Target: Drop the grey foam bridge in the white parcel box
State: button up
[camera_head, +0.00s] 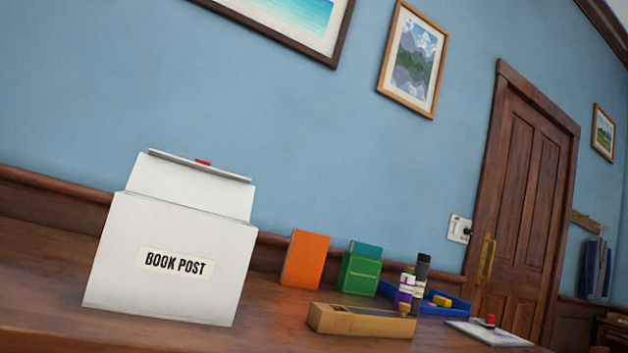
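The white parcel box (165,285) stands upright on the wooden surface at the left, with a "BOOK POST" label (174,263) on its front. A white flap (190,185) rises behind its front wall, with a grey strip along its top edge and a small red spot on it. The inside of the box is hidden from this low angle. I cannot make out the grey foam bridge anywhere in this view. My gripper does not show, so its state and what it may hold are hidden.
On the wooden surface (50,265) right of the box stand an orange block (305,258), a green box (359,274), a tan wooden case (345,321), small bottles (405,290) and a blue tray (460,309). A white pad (490,334) lies farther right. A brown door (525,200) is behind.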

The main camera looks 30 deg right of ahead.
aim_at(183, 270)
jog(key=z, duration=0.3)
jog(key=i, duration=0.85)
jog(key=z, duration=0.05)
